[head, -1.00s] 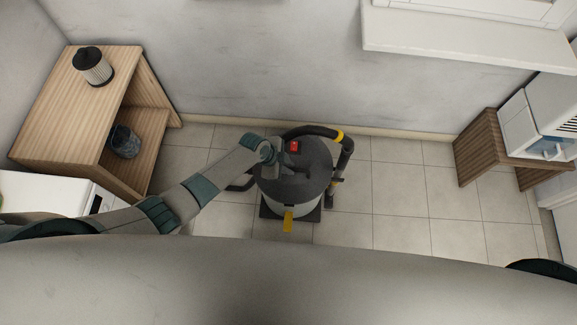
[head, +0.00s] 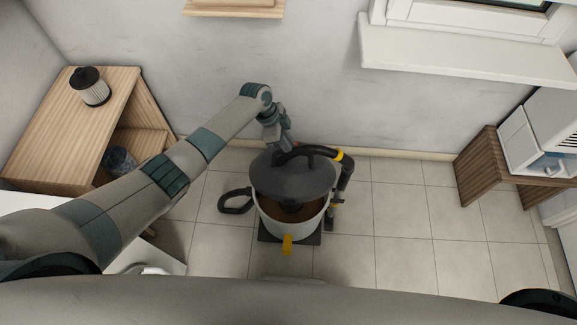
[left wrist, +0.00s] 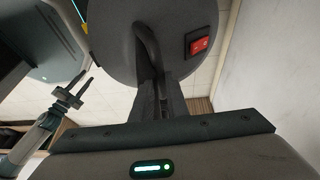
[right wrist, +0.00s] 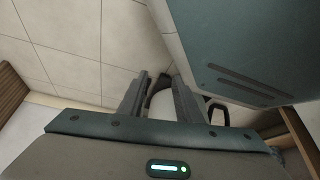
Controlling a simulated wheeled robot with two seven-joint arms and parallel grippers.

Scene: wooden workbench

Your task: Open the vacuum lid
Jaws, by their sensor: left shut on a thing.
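The vacuum (head: 278,220) stands on the floor in the middle of the head view. My left gripper (left wrist: 160,92) is shut on the lid's handle (left wrist: 147,45); a red switch (left wrist: 200,43) sits beside the handle in the left wrist view. In the head view the lid and hose partly hide the left fingertips. My right gripper (right wrist: 160,90) is open and empty; it is out of the head view.
A black hose (head: 325,152) with yellow bands curves over the lid's right side. A yellow latch (head: 287,244) is at the drum's front. A wooden shelf (head: 60,125) with a filter (head: 92,90) stands left. Tiled floor (head: 395,215) is free to the right.

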